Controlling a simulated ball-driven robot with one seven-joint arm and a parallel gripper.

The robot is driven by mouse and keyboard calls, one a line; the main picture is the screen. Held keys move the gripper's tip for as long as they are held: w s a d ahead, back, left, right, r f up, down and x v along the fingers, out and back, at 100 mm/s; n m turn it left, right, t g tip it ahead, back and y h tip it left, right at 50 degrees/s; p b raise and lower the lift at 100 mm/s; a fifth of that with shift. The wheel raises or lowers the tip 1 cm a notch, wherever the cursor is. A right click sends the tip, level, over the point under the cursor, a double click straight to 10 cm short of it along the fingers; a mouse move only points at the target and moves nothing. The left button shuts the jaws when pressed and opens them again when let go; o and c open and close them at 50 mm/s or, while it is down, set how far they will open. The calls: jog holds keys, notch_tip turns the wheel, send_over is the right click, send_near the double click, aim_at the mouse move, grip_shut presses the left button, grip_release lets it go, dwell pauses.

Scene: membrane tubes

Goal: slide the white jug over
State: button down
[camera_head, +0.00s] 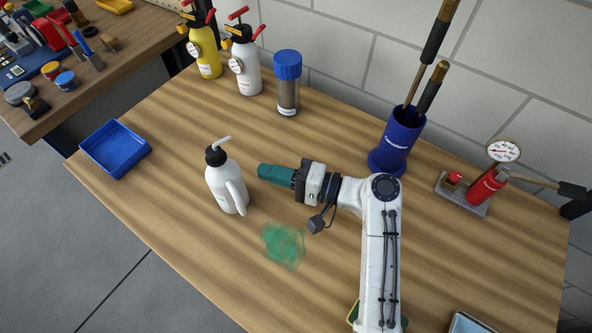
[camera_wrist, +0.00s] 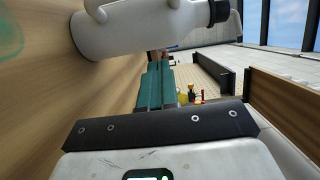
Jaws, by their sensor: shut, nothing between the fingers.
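The white jug (camera_head: 226,184) stands upright on the wooden table, left of the middle in the head view. It has a black cap, a bent white spout and a side handle. My gripper (camera_head: 262,172) has teal fingers that are shut and empty. It is low over the table, just right of the jug, with its tips pointing left towards the jug's far side. In the wrist view the jug (camera_wrist: 125,30) lies across the top, close beside the teal fingers (camera_wrist: 157,68). I cannot tell whether they touch.
A green smear (camera_head: 284,245) marks the table in front of the jug. A blue tray (camera_head: 115,148) lies to the left. A clear cylinder with a blue lid (camera_head: 288,85), spray bottles (camera_head: 244,62), a blue tool holder (camera_head: 394,143) and a red gauge device (camera_head: 484,187) stand along the back.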

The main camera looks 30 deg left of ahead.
aim_at(240, 183)
jog(key=shift+s+a+p, duration=0.15)
jog(key=shift+s+a, duration=0.2)
jog(key=shift+s, duration=0.3)
jog(key=shift+s+a+p, duration=0.15)
jog(key=shift+s+a, duration=0.2)
jog(key=shift+s, duration=0.3)
jog(key=shift+s+a+p, duration=0.15)
jog(key=shift+s+a, duration=0.2)
jog(key=shift+s, duration=0.2)
jog(key=shift+s+a+p, duration=0.15)
jog(key=shift+s+a, duration=0.2)
jog(key=shift+s, duration=0.2)
